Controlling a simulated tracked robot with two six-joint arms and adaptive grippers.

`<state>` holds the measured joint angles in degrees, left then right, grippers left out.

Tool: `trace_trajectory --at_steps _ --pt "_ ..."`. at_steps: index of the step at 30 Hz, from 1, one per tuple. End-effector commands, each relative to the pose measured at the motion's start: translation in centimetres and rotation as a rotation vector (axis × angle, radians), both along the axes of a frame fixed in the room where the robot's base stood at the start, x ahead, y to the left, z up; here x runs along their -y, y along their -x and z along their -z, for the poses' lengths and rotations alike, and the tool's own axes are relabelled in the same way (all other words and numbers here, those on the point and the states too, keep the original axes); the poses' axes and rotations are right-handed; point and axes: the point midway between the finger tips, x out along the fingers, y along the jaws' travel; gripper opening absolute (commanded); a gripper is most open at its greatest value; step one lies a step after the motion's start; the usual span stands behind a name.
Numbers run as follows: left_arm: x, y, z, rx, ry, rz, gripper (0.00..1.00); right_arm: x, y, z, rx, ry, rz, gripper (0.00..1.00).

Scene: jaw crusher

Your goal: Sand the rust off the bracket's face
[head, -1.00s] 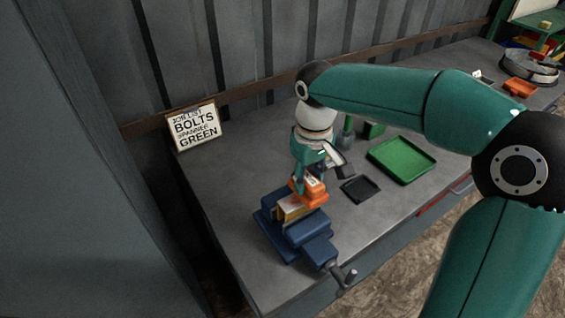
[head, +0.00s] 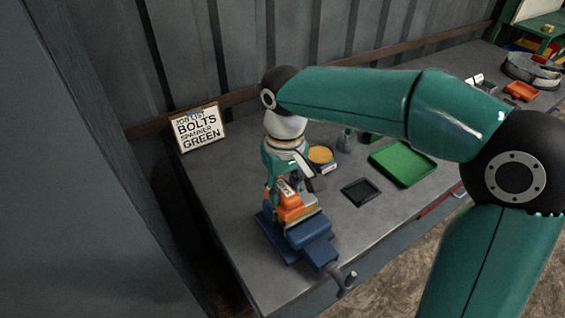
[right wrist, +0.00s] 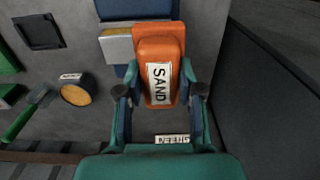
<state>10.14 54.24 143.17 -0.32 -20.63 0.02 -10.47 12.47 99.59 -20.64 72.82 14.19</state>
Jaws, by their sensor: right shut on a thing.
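My right gripper (head: 284,190) is shut on an orange sanding block (head: 290,207). In the right wrist view the block (right wrist: 158,75) has a white SAND label and sits between the fingers. The blue vise (head: 312,232) stands at the bench's near left end and holds the bracket. The bracket (right wrist: 118,47) shows as a grey piece with a tan edge, left of the block. The block overlaps the bracket and hides part of its face. I cannot tell whether they touch, or how much rust is there. My left gripper is not in view.
A round amber-topped tin (head: 320,155) stands just behind my right gripper. A black tray (head: 361,192) and a green tray (head: 403,163) lie to the right. A job list sign (head: 198,128) stands at the back left. Bare bench lies left of the vise.

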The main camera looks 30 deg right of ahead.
Motion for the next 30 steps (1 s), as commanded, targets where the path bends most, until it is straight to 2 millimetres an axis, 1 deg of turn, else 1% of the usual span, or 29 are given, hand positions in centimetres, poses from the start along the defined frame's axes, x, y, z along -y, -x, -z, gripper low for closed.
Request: trace_trajectory --at_steps 1,18,21,30 --pt "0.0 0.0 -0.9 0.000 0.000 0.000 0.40 0.0 0.0 -0.9 -0.002 0.000 0.000 0.09" --pt "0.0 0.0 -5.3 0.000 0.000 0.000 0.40 0.1 0.0 -5.8 -0.001 0.000 0.002 0.09" --pt "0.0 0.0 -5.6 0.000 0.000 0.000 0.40 0.1 0.0 -6.1 -0.001 0.001 0.002 0.09" --pt "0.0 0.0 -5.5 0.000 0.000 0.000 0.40 0.2 0.1 -6.0 -0.001 0.001 0.002 0.09"
